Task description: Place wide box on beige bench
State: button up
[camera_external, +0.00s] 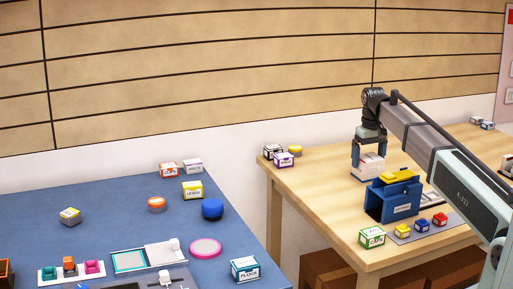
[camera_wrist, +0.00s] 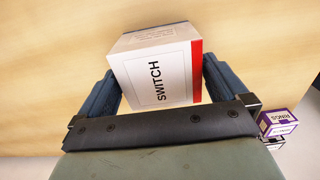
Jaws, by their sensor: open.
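The wide box (camera_external: 368,168) is white with a red side and appears to rest on the beige bench (camera_external: 318,192), behind the blue holder. In the wrist view the box (camera_wrist: 160,70) reads SWITCH and sits between my two fingers, over the pale wood surface (camera_wrist: 40,80). My gripper (camera_external: 369,156) points down over the box, with its blue fingers on either side. It is open in the wrist view (camera_wrist: 158,68), with a small gap visible beside the box; the box's underside is hidden.
A blue holder with a yellow top (camera_external: 393,203) stands just in front of the box. A green-and-white box (camera_external: 372,237) and small coloured blocks (camera_external: 421,225) are near the front. Small boxes (camera_external: 284,159) stand at back left. A blue table (camera_external: 110,215) lies left, across a gap.

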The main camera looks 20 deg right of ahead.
aim_at(369, 157)
notch_tip(369, 157, up, 10)
jog(key=shift+f, duration=0.25)
